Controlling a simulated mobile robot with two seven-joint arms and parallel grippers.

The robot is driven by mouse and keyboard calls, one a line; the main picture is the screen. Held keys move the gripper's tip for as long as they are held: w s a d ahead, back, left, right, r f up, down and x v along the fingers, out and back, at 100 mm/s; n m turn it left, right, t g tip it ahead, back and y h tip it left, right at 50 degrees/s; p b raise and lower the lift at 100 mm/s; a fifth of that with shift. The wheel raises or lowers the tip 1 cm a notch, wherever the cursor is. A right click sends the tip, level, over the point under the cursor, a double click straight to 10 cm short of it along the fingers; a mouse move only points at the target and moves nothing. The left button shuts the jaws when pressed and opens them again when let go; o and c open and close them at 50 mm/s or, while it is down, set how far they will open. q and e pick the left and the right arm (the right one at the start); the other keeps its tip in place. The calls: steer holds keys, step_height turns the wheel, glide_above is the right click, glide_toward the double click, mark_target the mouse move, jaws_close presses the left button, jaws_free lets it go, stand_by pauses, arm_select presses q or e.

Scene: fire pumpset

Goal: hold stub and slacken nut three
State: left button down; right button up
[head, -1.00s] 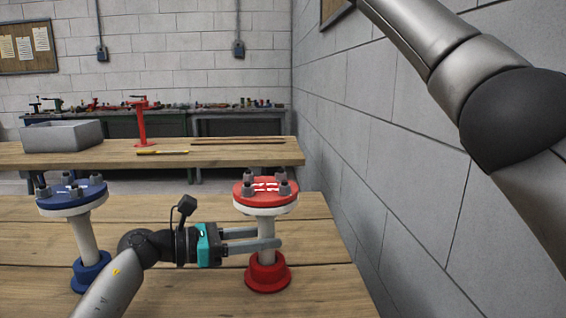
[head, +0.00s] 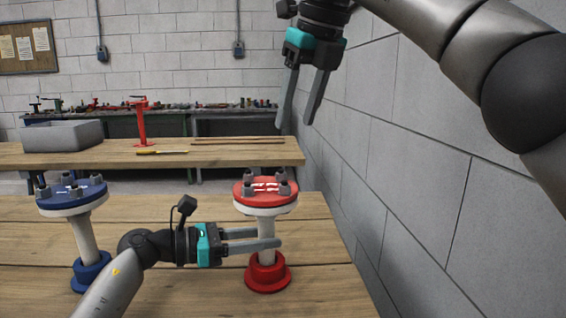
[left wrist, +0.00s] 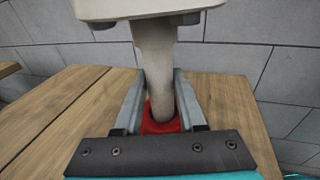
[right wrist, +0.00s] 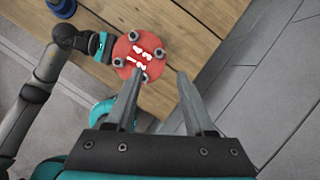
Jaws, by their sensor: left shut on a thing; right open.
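The red stub (head: 266,232) stands upright on the wooden table, with a pale pipe, a red base (head: 267,274) and a red top flange (head: 265,189) with white marks. Several grey nuts (head: 249,189) sit around the flange rim; which is nut three I cannot tell. My left gripper (head: 277,238) is shut around the pale pipe below the flange; the pipe (left wrist: 158,75) also shows between its fingers in the left wrist view. My right gripper (head: 296,112) is open and empty, high above and right of the flange. In the right wrist view the flange (right wrist: 138,56) lies beyond the fingers.
A blue stub (head: 72,193) with nuts stands at the left of the table. A grey wall (head: 420,170) is close on the right. Behind, a second bench holds a grey bin (head: 62,136), a red stand (head: 140,125) and a yellow-handled tool (head: 160,152).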

mark_target(283, 174)
steer(key=x, duration=1)
steer(key=shift+w+a+f, duration=0.15)
steer(key=shift+f, duration=0.15)
steer(key=shift+c, duration=0.4)
jaws_close()
